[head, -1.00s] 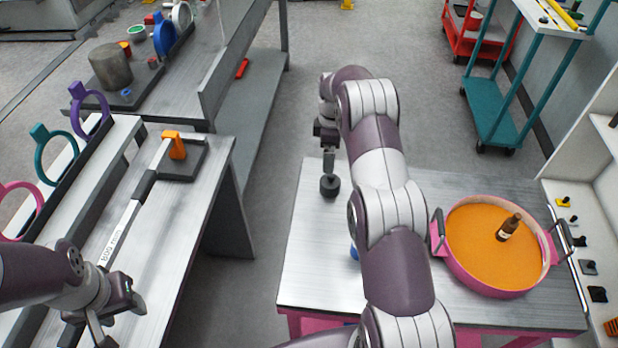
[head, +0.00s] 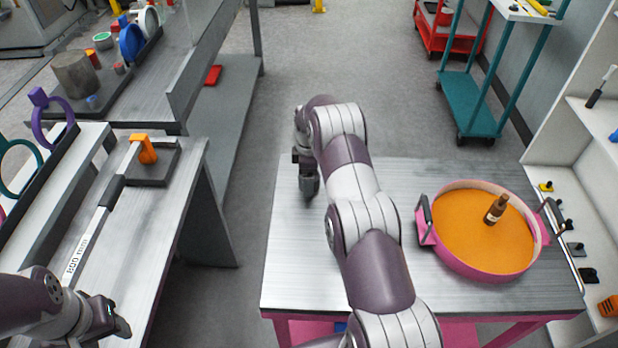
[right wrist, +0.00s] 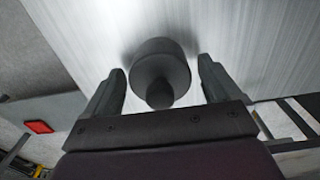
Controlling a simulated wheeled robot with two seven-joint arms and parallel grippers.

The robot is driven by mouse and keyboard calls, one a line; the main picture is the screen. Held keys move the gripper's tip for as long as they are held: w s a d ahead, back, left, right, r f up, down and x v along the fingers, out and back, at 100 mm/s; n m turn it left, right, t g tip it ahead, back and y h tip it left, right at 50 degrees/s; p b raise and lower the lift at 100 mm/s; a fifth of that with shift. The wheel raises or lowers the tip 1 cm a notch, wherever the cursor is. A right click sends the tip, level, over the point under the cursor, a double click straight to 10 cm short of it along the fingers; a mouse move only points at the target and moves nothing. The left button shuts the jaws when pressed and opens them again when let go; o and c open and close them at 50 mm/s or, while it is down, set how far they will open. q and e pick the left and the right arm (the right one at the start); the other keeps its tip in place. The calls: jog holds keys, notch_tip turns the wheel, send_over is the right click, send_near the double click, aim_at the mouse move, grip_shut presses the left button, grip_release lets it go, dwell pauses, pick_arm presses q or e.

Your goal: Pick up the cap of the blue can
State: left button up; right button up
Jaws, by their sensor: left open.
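A dark grey round piece with a knob (right wrist: 160,72), which looks like the cap, stands on the brushed-metal table in the right wrist view. My right gripper (right wrist: 160,66) is open, with one finger on each side of it and a gap on both sides. In the head view my right gripper (head: 308,190) points down at the table's far left corner and hides the piece. The blue can is not clearly seen; my right arm covers that part of the table. My left gripper (head: 112,318) is open and empty at the lower left, over the left bench.
A pink-rimmed round pan (head: 470,262) with orange contents and a brown bottle (head: 496,210) stands on the right of the metal table (head: 400,170). A teal cart (head: 470,105) stands behind.

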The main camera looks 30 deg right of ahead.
jog(key=c, duration=0.8)
jog(key=shift+o, duration=0.2)
